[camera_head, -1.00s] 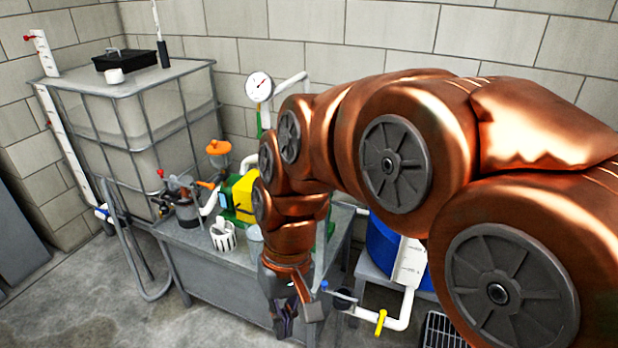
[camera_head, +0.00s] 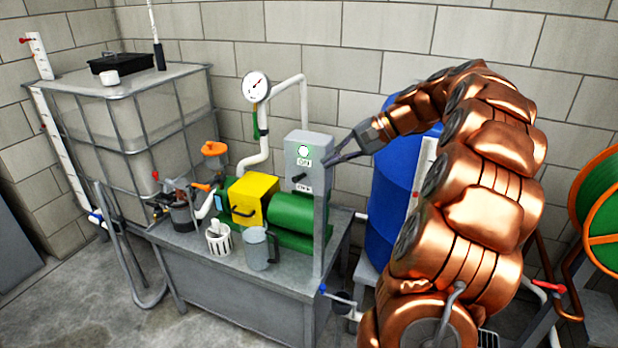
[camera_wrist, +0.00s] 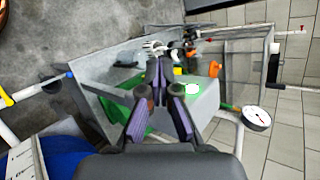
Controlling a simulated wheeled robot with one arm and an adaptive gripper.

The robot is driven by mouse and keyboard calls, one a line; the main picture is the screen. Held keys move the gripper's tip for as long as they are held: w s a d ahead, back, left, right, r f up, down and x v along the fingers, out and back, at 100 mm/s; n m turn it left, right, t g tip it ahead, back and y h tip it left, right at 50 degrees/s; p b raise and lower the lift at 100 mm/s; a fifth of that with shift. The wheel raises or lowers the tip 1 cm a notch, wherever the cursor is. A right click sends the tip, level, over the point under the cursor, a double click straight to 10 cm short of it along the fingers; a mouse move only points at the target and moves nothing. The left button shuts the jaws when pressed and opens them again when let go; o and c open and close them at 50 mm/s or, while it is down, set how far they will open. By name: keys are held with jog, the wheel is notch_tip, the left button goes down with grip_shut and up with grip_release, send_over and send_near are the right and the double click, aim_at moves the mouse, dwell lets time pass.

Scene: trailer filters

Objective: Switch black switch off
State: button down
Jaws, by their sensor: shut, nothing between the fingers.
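The black switch (camera_head: 299,177) is a small lever on the front of a grey control box (camera_head: 317,148). It sits between an upper ON label with a green lamp (camera_head: 304,151) and a lower label. The lever points to the left and slightly up. My gripper (camera_head: 327,161) is shut and empty. Its tips are at the box's right side in the head view, a little above and right of the switch; I cannot tell whether they touch the box. In the wrist view the closed fingers (camera_wrist: 159,66) overlap the scene, and I cannot make out the switch.
A grey mug (camera_head: 258,249) and a white basket (camera_head: 219,241) stand in front. A gauge (camera_head: 256,86) on a white pipe is left; a blue barrel (camera_head: 390,215) is right.

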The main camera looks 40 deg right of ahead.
jog(key=m+t, duration=0.1)
jog(key=t, duration=0.1)
send_near(300, 179)
jog(key=w+r+v, duration=0.1)
jog(key=v, duration=0.6)
jog(key=shift+s, duration=0.25)
jog(key=shift+w+f, duration=0.1)
jog(key=x, duration=0.4)
jog(key=p+x, duration=0.1)
jog(key=x, duration=0.4)
jog(key=p+x, duration=0.1)
jog(key=x, duration=0.4)
jog(key=shift+d+f, duration=0.1)
jog(key=shift+f, duration=0.15)
jog(key=shift+f+b, duration=0.1)
jog(key=shift+b, duration=0.25)
jog(key=shift+s+h+b, duration=0.2)
jog(key=shift+h+b, duration=0.2)
jog(key=shift+b, duration=0.1)
